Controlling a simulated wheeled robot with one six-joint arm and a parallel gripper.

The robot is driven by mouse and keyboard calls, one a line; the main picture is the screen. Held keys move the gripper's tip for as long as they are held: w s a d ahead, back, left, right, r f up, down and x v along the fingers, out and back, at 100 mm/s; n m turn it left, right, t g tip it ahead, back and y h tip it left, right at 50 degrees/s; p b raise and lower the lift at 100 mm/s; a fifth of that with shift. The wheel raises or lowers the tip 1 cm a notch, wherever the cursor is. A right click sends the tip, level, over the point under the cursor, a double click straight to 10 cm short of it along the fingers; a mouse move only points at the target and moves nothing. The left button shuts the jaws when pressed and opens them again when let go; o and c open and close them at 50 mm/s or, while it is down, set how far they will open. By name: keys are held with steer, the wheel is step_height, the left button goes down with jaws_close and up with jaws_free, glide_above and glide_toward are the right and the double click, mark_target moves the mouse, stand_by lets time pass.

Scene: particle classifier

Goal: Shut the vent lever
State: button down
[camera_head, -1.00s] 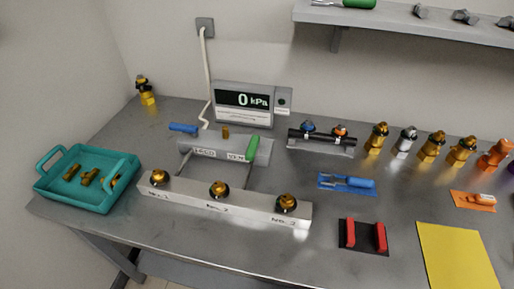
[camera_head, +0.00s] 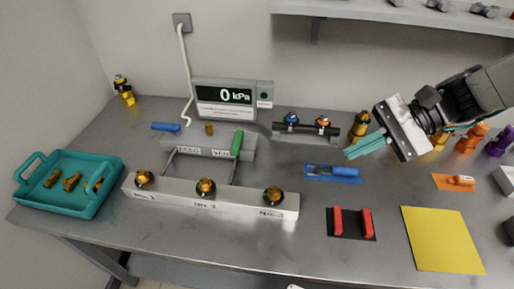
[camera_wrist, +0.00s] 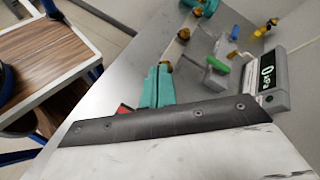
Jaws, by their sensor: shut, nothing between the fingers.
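The vent lever is most likely the green handle (camera_head: 236,144), beside the label that seems to read VENT on the grey valve block (camera_head: 205,147). It stands tilted up toward the back. In the wrist view the green handle (camera_wrist: 217,64) lies up and to the right of my fingers. A blue lever (camera_head: 166,127) lies flat at the block's left end, near the other label. My gripper (camera_head: 348,153) is shut and empty, above the bench to the right of the green handle and apart from it. Its teal fingers (camera_wrist: 157,86) also show in the wrist view.
A gauge (camera_head: 224,97) behind the block reads 0 kPa. A white rail (camera_head: 235,202) with three brass fittings lies in front. A teal tray (camera_head: 80,203) sits left.

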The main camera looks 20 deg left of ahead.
steer(key=w+a+f+m+y, duration=0.4)
steer(key=w+a+f, duration=0.15)
steer(key=a, duration=0.35)
steer(key=m+t+y, duration=0.2)
steer(key=m+y, duration=0.1)
steer(key=m, duration=0.3)
glide_toward(240, 147)
steer(key=d, duration=0.1)
steer(key=w+d, duration=0.1)
steer(key=d, duration=0.1)
steer(key=shift+w+f, duration=0.15)
steer(key=shift+f, duration=0.25)
steer(key=shift+a, duration=0.15)
steer(key=x, duration=0.9)
steer(key=shift+s+a+r, duration=0.2)
steer(key=shift+s+a, duration=0.05)
steer(key=shift+a, duration=0.1)
